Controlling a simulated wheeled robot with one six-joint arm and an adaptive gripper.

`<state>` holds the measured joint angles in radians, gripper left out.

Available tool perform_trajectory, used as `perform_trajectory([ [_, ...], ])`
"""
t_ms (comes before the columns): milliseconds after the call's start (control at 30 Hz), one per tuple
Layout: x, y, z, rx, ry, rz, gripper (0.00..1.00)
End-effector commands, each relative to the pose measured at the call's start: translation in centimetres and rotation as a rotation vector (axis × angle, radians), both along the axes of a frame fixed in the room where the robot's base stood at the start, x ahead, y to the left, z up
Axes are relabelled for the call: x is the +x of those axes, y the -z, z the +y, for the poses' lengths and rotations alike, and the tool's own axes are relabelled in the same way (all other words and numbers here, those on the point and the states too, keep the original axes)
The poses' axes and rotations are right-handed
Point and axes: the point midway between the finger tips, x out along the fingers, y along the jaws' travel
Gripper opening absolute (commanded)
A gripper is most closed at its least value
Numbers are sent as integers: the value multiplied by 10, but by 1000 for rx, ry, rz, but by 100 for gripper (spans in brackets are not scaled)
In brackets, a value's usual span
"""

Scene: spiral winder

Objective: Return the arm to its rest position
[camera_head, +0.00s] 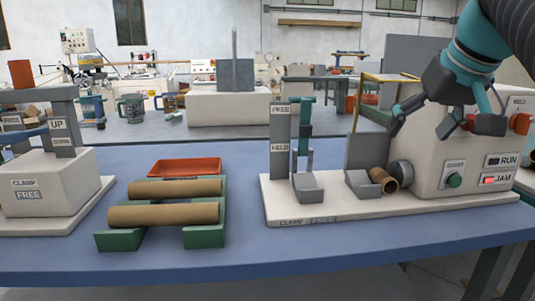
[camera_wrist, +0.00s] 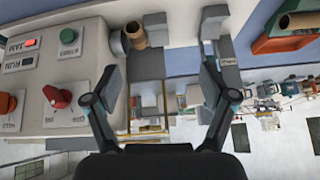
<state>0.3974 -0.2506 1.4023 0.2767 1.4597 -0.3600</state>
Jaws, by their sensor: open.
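My gripper (camera_head: 441,124) hangs at the upper right of the head view, in front of the winder box (camera_head: 432,160). Its two fingers are spread wide with nothing between them. In the wrist view my gripper (camera_wrist: 161,88) also shows open and empty, and the picture is upside down. A short brown tube (camera_head: 383,180) sits low, beside the round grey spindle end (camera_head: 401,173), left of the box and below my gripper. The tube also shows in the wrist view (camera_wrist: 135,36), apart from the fingers.
The box carries a green button (camera_head: 455,180) and RUN and JAM lamps; the JAM lamp (camera_head: 489,180) glows red. A clamp post (camera_head: 305,140) stands to its left. Two long tubes (camera_head: 163,213) lie on a green rack (camera_head: 120,240), before a red tray (camera_head: 185,167). A left fixture (camera_head: 50,185) reads CLAMP FREE.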

Motion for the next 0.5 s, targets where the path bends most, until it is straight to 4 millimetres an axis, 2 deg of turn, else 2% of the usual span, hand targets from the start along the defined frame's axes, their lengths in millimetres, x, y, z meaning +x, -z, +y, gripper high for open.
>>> perform_trajectory([
  [33,-7,17,11,4,2,10,83],
  [200,-29,81,37,2,26,42,83],
  [367,-56,146,58,-10,38,65,83],
  [500,-85,208,73,-26,38,83,83],
])
